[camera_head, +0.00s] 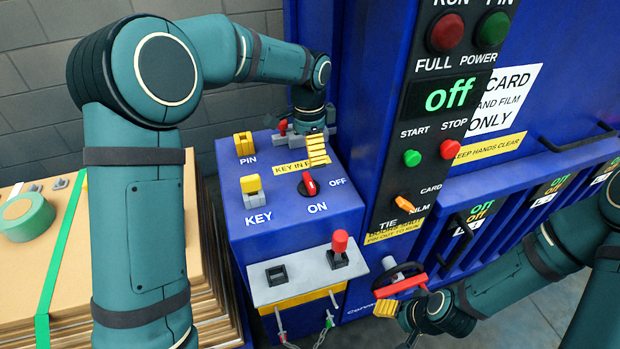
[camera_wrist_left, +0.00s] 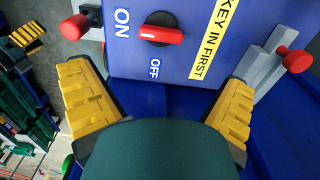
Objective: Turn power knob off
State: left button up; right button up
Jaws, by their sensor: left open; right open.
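The power knob (camera_head: 309,184), a red handle on a black round base, sits on top of the blue control box (camera_head: 290,212), with ON below it and OFF to its right. In the left wrist view the knob (camera_wrist_left: 160,34) has its handle lying roughly sideways, in line with ON rather than OFF. My left gripper (camera_head: 317,150) is over the back of the box, just behind the knob. In the wrist view its yellow fingers (camera_wrist_left: 156,76) are spread apart and empty, and the knob is beyond them, untouched. My right gripper (camera_head: 402,308) is at the lower right, away from the knob.
A yellow key block (camera_head: 251,191) and a yellow pin block (camera_head: 244,144) stand on the box. A red-topped lever (camera_head: 339,244) stands in front. A red-handled wheel (camera_head: 400,285) is by my right gripper. The tall panel's display (camera_head: 449,93) reads "off".

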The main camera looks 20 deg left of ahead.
aim_at(309, 179)
pick_arm(q)
notch_tip(309, 179, down, 11)
jog(key=shift+w+f, duration=0.1)
jog(key=shift+f, duration=0.1)
dwell(0.3)
jog(key=c, duration=1.1)
